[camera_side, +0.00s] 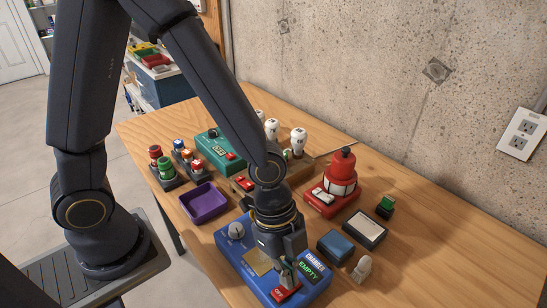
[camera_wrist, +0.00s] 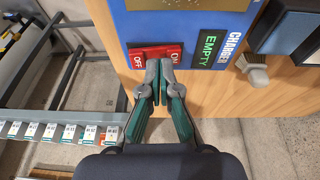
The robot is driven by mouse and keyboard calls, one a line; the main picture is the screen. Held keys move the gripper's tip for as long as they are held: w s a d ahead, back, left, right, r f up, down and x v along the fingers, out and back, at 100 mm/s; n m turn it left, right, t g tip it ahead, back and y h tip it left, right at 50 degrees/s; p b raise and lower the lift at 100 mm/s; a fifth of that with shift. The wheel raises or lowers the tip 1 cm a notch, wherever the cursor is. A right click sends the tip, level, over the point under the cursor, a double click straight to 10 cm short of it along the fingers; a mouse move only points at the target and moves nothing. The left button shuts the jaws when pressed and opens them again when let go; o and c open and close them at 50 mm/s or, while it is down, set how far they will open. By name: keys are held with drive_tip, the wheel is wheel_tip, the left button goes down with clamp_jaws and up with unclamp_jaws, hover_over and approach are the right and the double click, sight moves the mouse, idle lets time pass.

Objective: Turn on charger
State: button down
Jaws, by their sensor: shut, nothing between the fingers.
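The charger is a blue box (camera_side: 232,252) at the front of the table. It has a CHARGER label (camera_side: 315,260), a dark display reading EMPTY in green (camera_side: 306,271) and a red OFF/ON switch (camera_side: 287,293). In the wrist view the red switch (camera_wrist: 140,52) shows OFF at its left end and ON at its right. My gripper (camera_side: 289,273) is shut and empty, pointing down over the switch. In the wrist view its fingertips (camera_wrist: 159,66) overlap the switch's middle and lower edge, hiding part of it. I cannot tell whether they touch it.
A small blue box (camera_side: 335,246) and a pale knob-shaped piece (camera_side: 362,269) stand right of the charger. A purple tray (camera_side: 203,203), a teal box (camera_side: 214,153) and a red device (camera_side: 335,188) lie farther back.

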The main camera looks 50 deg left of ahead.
drive_tip(key=w+v, duration=0.2)
drive_tip(key=v, duration=1.1)
drive_tip(key=shift+d+r, duration=0.35)
drive_tip(key=shift+w, duration=0.15)
drive_tip(key=s+a+r+n+t+y, duration=0.1)
drive_tip(key=s+a+r+n+t, duration=0.1)
drive_tip(key=a+n, duration=0.7)
drive_tip(key=s+a+r+n+t+y, duration=0.2)
drive_tip(key=s+a+r+n+t, duration=0.1)
drive_tip(key=a+n, duration=0.5)
drive_tip(key=a+r+t, duration=0.1)
drive_tip(key=a, duration=0.2)
drive_tip(key=shift+n, duration=0.4)
